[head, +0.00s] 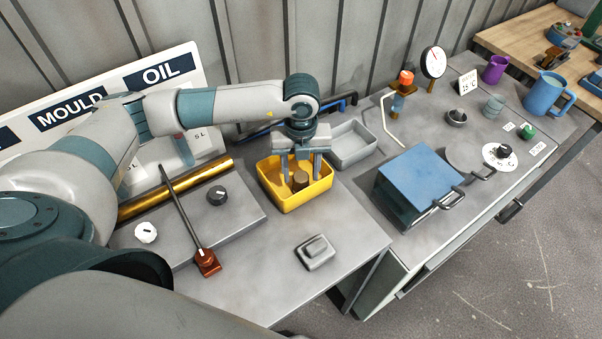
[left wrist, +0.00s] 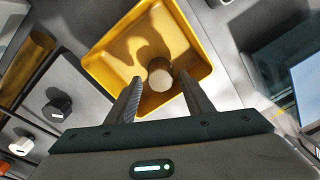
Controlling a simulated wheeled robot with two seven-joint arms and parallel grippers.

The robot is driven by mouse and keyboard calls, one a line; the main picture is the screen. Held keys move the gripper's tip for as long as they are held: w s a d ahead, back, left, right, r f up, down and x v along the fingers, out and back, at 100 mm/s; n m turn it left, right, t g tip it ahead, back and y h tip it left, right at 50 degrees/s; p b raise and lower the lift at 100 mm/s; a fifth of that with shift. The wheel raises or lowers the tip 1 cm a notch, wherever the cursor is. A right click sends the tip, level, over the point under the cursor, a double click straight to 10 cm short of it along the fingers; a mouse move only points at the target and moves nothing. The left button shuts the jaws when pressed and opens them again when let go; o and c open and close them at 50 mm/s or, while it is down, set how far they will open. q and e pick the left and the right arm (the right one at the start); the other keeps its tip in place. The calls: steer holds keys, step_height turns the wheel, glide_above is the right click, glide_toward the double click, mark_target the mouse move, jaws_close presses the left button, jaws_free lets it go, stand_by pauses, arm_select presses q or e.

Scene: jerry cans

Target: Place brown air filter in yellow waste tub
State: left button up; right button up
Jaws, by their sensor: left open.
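The yellow waste tub (head: 291,198) stands on the grey worktop, and it fills the upper middle of the left wrist view (left wrist: 102,68). The brown air filter (head: 300,179) is a short cylinder inside the tub, below my left gripper. In the left wrist view the filter (left wrist: 160,74) shows its pale round top, near the tub wall closest to the gripper. My left gripper (head: 300,172) points down over the tub with its fingers apart. It also shows in the left wrist view (left wrist: 160,88), with the filter visible between and beyond the fingertips. My right gripper is not in view.
A grey tray (head: 352,146) stands just right of the tub. A blue-topped box (head: 419,182) is further right, and a small grey block (head: 316,251) lies in front. A red-handled lever (head: 207,262) and dark knob (head: 217,195) are at left. Worktop around the block is bare.

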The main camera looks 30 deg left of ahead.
mark_target(301, 176)
arm_select(q)
step_height(301, 176, up, 8)
steer(key=p, duration=0.3)
steer(key=shift+p, duration=0.35)
steer(key=shift+r, duration=0.1)
